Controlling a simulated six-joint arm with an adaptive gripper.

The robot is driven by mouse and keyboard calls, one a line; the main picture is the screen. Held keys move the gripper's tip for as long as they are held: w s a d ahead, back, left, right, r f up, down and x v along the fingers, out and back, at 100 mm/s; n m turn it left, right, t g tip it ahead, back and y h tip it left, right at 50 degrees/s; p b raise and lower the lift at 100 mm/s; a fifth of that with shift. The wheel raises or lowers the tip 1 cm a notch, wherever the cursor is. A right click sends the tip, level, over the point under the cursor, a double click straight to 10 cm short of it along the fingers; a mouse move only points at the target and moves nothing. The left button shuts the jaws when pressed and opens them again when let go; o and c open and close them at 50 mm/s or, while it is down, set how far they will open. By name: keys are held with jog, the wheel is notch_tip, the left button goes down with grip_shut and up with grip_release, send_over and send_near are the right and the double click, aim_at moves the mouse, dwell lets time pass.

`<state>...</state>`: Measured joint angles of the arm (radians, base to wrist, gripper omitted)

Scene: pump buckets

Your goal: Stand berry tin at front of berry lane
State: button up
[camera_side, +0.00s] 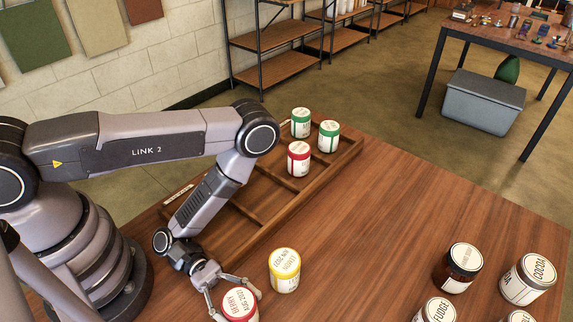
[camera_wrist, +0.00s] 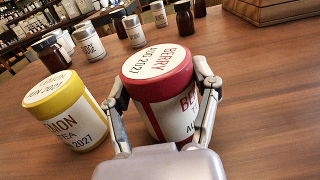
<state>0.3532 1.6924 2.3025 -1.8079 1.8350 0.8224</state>
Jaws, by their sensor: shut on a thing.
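The berry tin, red with a white lid reading BERRY AUG 2027, is in the wrist view (camera_wrist: 160,92) between the two fingers of my gripper (camera_wrist: 163,82). In the side view the tin (camera_side: 239,305) is at the bottom edge, with my gripper (camera_side: 236,301) shut around its sides. It looks upright; I cannot tell whether its base touches the table. The wooden tray with lanes (camera_side: 241,228) lies behind it. Another red tin (camera_side: 299,158) stands in the tray toward its far end. Lane labels are too small to read, and my arm hides part of the tray.
A yellow lemon tin (camera_side: 284,270) stands close beside the berry tin; it also shows in the wrist view (camera_wrist: 66,112). Two green tins (camera_side: 328,137) stand in the tray's far end. Several jars, including a cocoa tin (camera_side: 527,279), stand at the right. The table between is clear.

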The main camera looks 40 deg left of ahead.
jog(key=o, duration=1.2)
jog(key=shift+o, duration=0.2)
